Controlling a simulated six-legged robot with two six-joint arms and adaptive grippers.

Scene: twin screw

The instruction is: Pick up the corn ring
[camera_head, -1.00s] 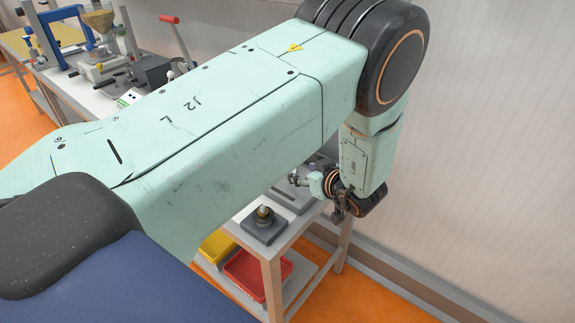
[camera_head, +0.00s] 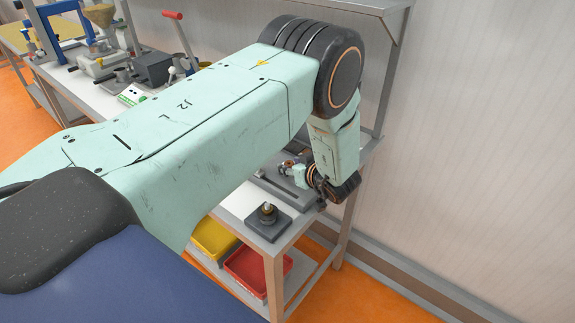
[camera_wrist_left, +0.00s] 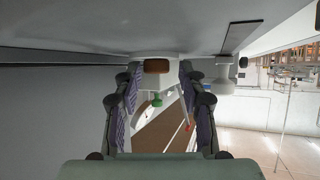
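I cannot make out a corn ring for certain in either view. A small dark round part with a brass-coloured top (camera_head: 267,209) sits on a grey square block near the bench's front corner in the head view. My left gripper (camera_head: 287,165) is small and partly hidden there, at the end of the wrist, above the bench and beyond that block. In the left wrist view my left gripper (camera_wrist_left: 160,112) shows two fingers spread apart with nothing held between them. My right gripper is in neither view.
The white bench (camera_head: 236,200) has a grey fixture plate behind the block. A yellow tray (camera_head: 214,240) and a red tray (camera_head: 246,270) sit on its lower shelf. A red-handled lever press (camera_head: 180,40) stands farther left. My left arm hides much of the bench.

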